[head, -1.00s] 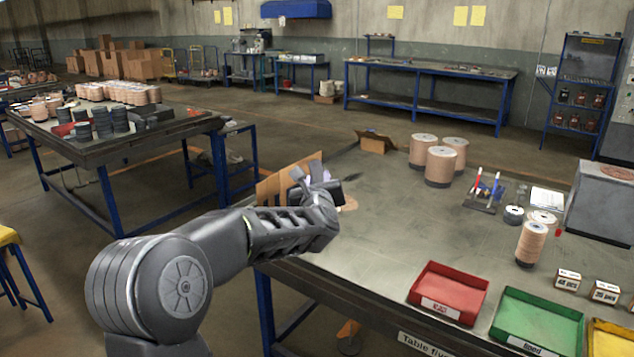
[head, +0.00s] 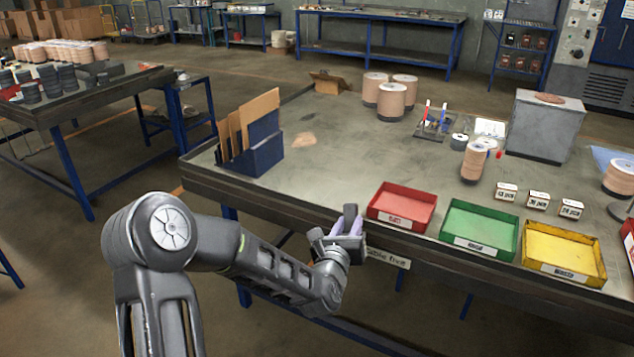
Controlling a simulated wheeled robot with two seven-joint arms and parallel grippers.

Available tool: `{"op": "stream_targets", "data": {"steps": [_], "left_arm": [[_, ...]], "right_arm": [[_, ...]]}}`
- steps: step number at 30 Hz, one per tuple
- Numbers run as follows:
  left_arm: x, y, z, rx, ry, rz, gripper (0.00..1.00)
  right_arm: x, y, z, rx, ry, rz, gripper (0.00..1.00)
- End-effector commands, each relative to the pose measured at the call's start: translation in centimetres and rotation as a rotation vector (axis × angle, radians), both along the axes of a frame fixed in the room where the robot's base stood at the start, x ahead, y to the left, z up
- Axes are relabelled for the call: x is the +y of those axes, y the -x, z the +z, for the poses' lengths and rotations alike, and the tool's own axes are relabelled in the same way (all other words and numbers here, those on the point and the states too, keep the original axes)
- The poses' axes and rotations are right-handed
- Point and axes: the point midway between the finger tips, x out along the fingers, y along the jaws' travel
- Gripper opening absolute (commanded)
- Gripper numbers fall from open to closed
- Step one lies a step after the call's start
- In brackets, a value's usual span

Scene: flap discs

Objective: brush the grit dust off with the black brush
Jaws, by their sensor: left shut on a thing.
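A tan patch of grit dust (head: 303,140) lies on the grey table top, right of the dark blue file holder. My left gripper (head: 347,226) is at the table's front edge, left of the red tray and well apart from the dust. It is shut on a dark thing that looks like the black brush. The fingers hide most of it, and its bristles cannot be made out. No other brush shows on the table. My right gripper is out of view.
The blue holder with brown boards (head: 252,152) stands at the table's left end. Red (head: 396,222), green (head: 478,248) and yellow (head: 563,270) trays line the front edge. Disc stacks (head: 391,102) stand at the back. The middle of the table (head: 340,165) is clear.

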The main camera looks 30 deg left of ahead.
Motion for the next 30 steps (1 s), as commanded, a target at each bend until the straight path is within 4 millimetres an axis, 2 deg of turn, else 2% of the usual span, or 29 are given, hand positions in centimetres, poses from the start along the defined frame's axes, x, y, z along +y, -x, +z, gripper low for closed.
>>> {"op": "stream_targets", "data": {"steps": [1,3,6,10,14,30], "left_arm": [[-1.8,0.7,-2.0,0.007,0.006,-0.038,0.0],[-4.2,1.7,-3.6,0.004,0.006,-0.09,0.0],[-6.9,3.0,-5.1,0.002,0.004,-0.149,0.0],[-9.2,4.3,-5.8,-0.001,0.0,-0.195,0.0],[-10.0,4.8,-5.9,-0.003,-0.002,-0.21,0.0],[-10.0,4.8,-5.9,-0.001,-0.004,-0.209,0.0]], "right_arm": [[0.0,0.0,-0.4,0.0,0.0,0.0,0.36],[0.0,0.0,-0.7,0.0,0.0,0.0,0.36],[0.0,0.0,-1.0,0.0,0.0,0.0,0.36],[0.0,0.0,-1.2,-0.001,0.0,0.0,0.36],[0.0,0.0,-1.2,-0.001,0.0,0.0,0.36],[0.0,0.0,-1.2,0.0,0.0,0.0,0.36]]}}
